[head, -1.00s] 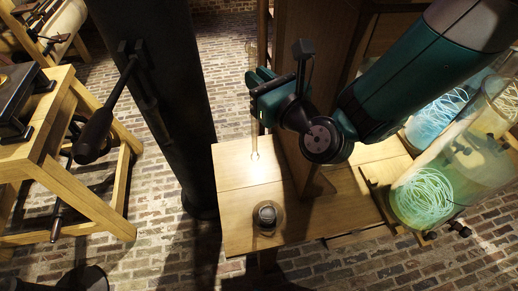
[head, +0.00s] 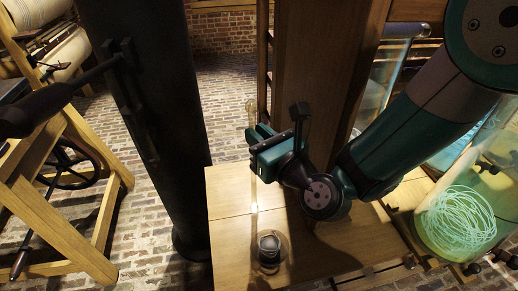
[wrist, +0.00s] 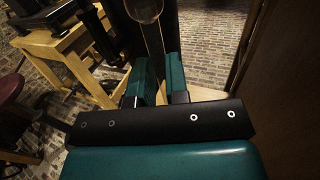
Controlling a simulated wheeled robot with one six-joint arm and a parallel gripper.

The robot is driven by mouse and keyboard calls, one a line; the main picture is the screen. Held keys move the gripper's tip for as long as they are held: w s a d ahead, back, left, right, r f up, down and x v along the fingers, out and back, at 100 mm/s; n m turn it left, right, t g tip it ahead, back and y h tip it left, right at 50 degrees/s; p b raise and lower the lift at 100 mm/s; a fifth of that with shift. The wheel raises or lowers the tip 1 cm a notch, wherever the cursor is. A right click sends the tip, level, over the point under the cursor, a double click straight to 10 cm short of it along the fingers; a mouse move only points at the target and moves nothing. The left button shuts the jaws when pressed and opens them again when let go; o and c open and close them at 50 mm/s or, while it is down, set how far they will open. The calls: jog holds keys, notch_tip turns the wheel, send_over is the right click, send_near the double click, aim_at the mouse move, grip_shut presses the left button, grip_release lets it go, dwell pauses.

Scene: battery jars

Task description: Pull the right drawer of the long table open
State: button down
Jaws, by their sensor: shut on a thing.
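A wooden tabletop (head: 232,225) lies below my arm in the head view; I cannot tell if it is the long table. No right drawer can be made out with certainty. My gripper (head: 258,140) is above the back left part of this tabletop. It is shut on a thin glass stem (head: 254,180) with a rounded top, held upright. In the wrist view the glass piece (wrist: 146,12) stands between the two teal fingers of my gripper (wrist: 160,75). Whether its lower end touches the tabletop is unclear.
A small glass vessel with a dark part (head: 270,250) stands on the tabletop. A tall wooden panel (head: 325,80) rises behind. Large glass jars with coiled strands (head: 460,220) stand at right. A black column (head: 150,130) and a wooden frame (head: 105,205) are at left.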

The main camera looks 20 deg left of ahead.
jog(key=shift+f, duration=0.5)
jog(key=c, duration=1.1)
grip_release()
jog(key=shift+r, duration=0.1)
